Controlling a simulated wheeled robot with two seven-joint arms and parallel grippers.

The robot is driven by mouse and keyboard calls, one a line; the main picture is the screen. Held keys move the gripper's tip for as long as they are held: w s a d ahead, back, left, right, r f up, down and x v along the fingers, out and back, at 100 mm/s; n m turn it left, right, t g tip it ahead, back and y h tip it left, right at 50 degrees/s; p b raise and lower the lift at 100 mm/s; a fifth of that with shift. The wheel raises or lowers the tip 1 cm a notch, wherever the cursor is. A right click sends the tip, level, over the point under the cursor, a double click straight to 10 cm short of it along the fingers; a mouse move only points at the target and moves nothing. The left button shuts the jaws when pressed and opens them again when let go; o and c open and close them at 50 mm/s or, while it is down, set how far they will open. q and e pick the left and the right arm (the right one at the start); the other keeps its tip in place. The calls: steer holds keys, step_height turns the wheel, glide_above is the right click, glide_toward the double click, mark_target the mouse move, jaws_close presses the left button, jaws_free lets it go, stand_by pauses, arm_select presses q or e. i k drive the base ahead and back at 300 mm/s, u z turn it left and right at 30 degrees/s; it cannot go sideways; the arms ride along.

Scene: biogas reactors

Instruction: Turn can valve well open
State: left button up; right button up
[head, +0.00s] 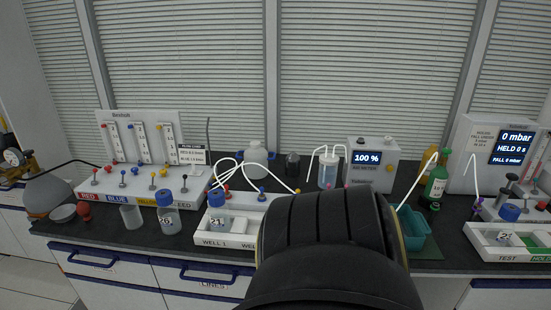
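A round pressure gauge (13,157) with a dark rim stands at the far left edge, beside brass-coloured parts. Below and right of it a grey rounded vessel (47,192), which may be the can, rests at the bench's left end. A thin dark tube runs toward the red-labelled end of the flow panel (140,150). I cannot make out a can valve or how far it is turned. A large black part of my own arm fills the lower middle. Neither of my grippers shows.
The flow panel has several coloured knobs. Blue-capped bottles (165,216) and a well rack (233,240) stand along the front. A "100 %" meter (372,160), green bottle (436,183) and teal tray (415,228) stand right of centre. A "0 mbar" display (512,146) is far right.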

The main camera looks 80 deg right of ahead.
mark_target(447, 150)
steer(key=z, duration=3.15)
steer(key=i, duration=0.4)
steer(key=z, duration=0.7)
